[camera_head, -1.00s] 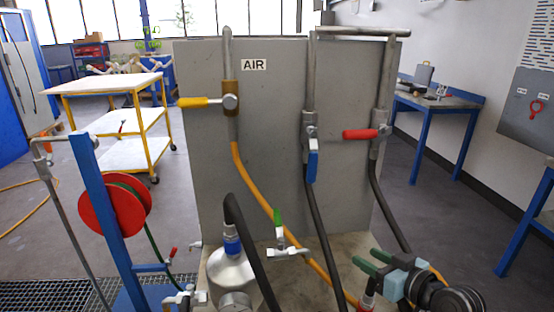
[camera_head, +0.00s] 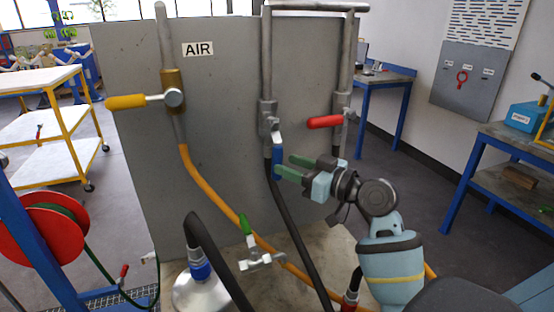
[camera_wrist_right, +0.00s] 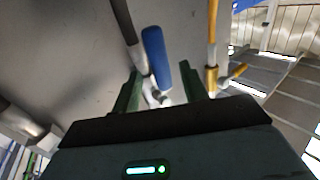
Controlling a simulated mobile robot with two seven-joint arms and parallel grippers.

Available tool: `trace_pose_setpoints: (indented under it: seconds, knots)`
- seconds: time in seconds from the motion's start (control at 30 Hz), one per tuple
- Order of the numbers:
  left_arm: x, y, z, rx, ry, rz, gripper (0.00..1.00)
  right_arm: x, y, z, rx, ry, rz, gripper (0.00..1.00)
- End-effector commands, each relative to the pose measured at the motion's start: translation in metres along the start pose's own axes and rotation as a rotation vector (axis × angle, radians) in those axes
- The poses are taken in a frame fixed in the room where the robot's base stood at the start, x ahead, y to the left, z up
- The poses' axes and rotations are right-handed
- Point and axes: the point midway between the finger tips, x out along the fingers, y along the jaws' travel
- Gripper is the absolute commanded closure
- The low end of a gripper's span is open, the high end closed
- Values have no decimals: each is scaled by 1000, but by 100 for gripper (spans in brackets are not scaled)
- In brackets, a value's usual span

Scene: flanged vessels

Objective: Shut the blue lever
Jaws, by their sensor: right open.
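The blue lever (camera_head: 278,162) hangs down along the middle pipe, from a metal valve (camera_head: 268,118) on the grey panel. In the right wrist view the blue lever (camera_wrist_right: 157,56) shows its blue grip and metal shank. My right gripper (camera_head: 284,166) comes from the right, its green fingers open at the lever. In the wrist view the lever appears between the fingers of the right gripper (camera_wrist_right: 162,85), with a gap on each side; I see no clear contact. My left gripper is not in view.
A yellow lever (camera_head: 126,102) sits left on the panel (camera_head: 225,90), and a red lever (camera_head: 325,122) sits just above my right gripper. Black hoses (camera_head: 290,225) and an orange hose (camera_head: 215,200) run below. A green-handled valve (camera_head: 248,232) stands lower down.

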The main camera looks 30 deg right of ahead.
Motion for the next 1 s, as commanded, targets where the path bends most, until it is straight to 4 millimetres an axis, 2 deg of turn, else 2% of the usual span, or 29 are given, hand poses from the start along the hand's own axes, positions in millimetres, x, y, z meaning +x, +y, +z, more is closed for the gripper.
trace_pose_setpoints:
  seconds: [0.1,0.3,0.67,1.0]
  knots:
    - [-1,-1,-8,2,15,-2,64,18,-1,-3,2,4,-2,56]
    - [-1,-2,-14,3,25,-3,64,39,0,-1,2,2,-1,56]
    - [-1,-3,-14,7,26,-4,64,44,0,0,-1,-1,0,56]
    - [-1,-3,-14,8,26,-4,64,44,0,0,-1,-1,0,100]
